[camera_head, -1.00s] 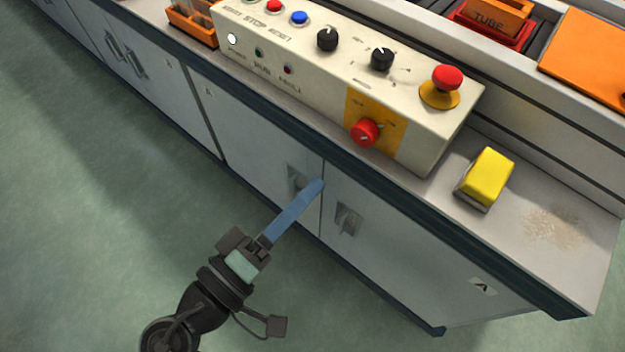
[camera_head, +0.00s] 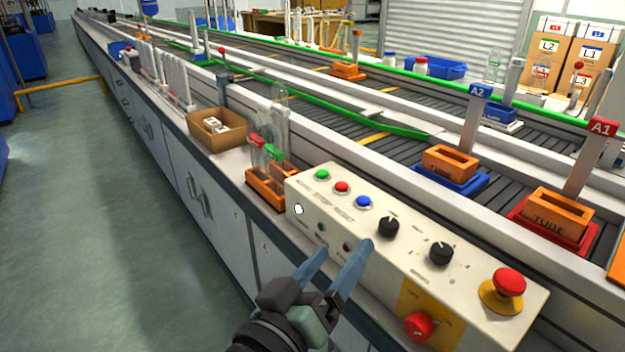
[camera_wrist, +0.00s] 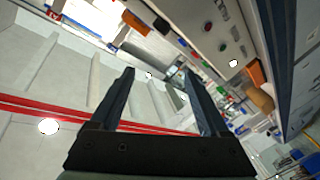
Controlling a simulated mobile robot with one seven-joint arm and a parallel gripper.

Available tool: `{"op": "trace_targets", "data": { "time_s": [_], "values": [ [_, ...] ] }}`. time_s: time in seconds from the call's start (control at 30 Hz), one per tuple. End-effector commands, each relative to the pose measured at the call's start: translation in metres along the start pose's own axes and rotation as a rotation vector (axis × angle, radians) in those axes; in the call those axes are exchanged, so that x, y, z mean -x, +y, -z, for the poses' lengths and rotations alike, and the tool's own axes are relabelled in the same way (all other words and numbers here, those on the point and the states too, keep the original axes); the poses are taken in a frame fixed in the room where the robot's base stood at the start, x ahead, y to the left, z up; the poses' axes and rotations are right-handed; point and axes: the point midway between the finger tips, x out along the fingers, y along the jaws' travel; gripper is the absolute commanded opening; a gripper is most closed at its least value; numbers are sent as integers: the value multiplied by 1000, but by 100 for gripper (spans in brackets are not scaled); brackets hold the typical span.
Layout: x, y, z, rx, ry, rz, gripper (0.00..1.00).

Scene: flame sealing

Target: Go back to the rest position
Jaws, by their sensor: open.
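My gripper (camera_head: 338,268) is in the lower middle of the head view, with its two blue fingers spread apart and nothing between them. It is in front of the cream control panel (camera_head: 462,290), and one fingertip overlaps the panel's front face in the picture. I cannot tell whether it touches. In the wrist view my gripper (camera_wrist: 160,85) also shows two dark blue fingers wide apart and empty. The control panel (camera_wrist: 205,30) appears tilted at the top there.
An orange rack (camera_head: 262,190) with tubes and a cardboard box (camera_head: 216,130) stand left of the panel. Orange tube holders (camera_head: 450,163) sit in trays on the conveyor behind. A red emergency button (camera_head: 509,282) tops the panel's right end. The floor (camera_head: 110,230) at left is clear.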

Motion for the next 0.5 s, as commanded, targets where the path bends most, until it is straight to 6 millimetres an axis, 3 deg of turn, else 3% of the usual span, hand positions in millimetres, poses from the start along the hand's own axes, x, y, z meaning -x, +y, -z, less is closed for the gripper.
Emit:
{"op": "trace_targets", "data": {
  "time_s": [0.03,0.13,0.23,0.37,0.5],
  "values": [
    [-5,17,36,-104,85,24,79],
    [-3,51,101,-290,268,85,79],
    [15,94,162,-455,471,135,79],
    [58,157,226,-634,744,183,79],
    [118,226,276,-777,1019,226,79]
  ]
}}
